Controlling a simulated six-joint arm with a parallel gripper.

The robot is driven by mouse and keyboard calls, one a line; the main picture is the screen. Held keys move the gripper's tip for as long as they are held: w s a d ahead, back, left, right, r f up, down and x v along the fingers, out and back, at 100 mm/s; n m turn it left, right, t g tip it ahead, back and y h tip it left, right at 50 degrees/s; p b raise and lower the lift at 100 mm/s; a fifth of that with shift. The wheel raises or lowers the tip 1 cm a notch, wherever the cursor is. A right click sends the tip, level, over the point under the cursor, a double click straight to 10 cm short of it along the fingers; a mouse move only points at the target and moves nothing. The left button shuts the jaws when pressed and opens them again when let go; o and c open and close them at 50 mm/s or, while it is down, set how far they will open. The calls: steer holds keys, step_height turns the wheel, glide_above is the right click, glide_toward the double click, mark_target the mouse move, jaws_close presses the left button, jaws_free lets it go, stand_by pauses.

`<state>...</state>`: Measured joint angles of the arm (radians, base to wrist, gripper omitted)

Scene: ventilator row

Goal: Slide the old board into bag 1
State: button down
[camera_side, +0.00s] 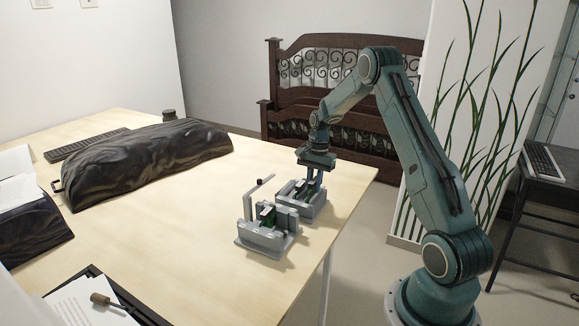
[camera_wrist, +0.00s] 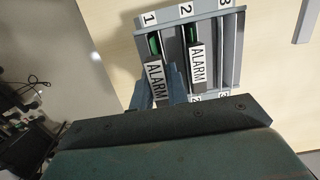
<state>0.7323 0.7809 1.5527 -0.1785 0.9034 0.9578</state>
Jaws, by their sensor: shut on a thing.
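My gripper (camera_side: 316,180) points down at the farther of two grey racks (camera_side: 312,209). In the wrist view a grey rack (camera_wrist: 212,14) has slots numbered 1, 2 and 3. A green board with an ALARM label (camera_wrist: 156,80) stands in line with slot 1, and my gripper (camera_wrist: 158,88) is shut on it. A second ALARM board (camera_wrist: 196,62) is in slot 2, and slot 3 looks empty. Which board is the old one cannot be told. No bag marked 1 can be made out; a large black bag-like shape (camera_side: 150,160) lies on the table.
The nearer grey rack (camera_side: 262,241) holds green parts beside a thin upright post (camera_side: 247,203). A second dark shape (camera_side: 35,230), a keyboard (camera_side: 85,145) and a clipboard (camera_side: 90,300) lie to the left. The table (camera_side: 170,245) is clear between them; its right edge is close to the racks.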

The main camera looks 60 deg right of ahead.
steer(key=shift+f, duration=0.95)
stand_by(0.5)
steer(key=c, duration=1.3)
jaws_free()
steer(key=shift+s+f, duration=0.1)
steer(key=shift+s, duration=0.05)
steer(key=shift+r, duration=3.65)
steer(key=shift+a+r, duration=0.1)
